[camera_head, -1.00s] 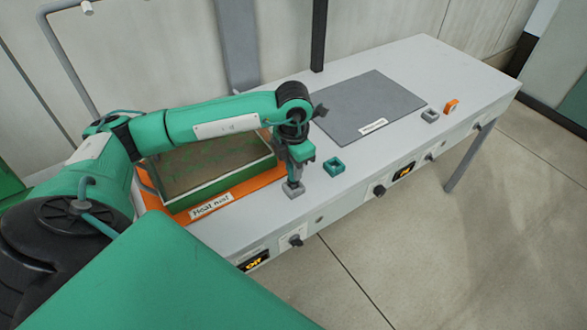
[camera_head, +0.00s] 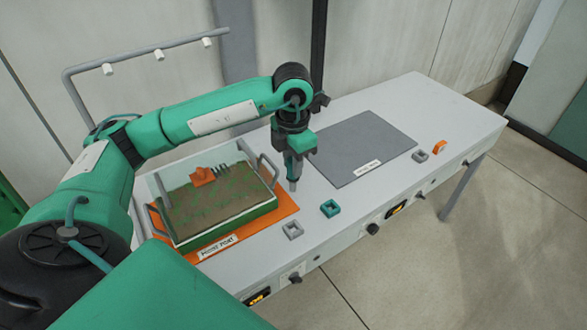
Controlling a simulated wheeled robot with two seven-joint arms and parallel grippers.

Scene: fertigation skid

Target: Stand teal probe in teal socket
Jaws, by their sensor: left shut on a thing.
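My left gripper (camera_head: 291,155) points down over the table, shut on the teal probe (camera_head: 292,172). The probe looks upright, with a grey lower end; its upper part is hidden by the gripper. The teal socket (camera_head: 330,208), a small square block with an opening, sits on the table to the right of and nearer than the probe. The probe appears apart from the socket; its exact height above the table is hard to tell. My right gripper is not in view.
A grey socket (camera_head: 292,230) lies left of the teal one. A soil tray (camera_head: 228,225) with handles stands on an orange mat (camera_head: 285,205). A dark grey mat (camera_head: 365,148), another grey block (camera_head: 420,156) and an orange piece (camera_head: 439,147) lie to the right. Switches line the front edge.

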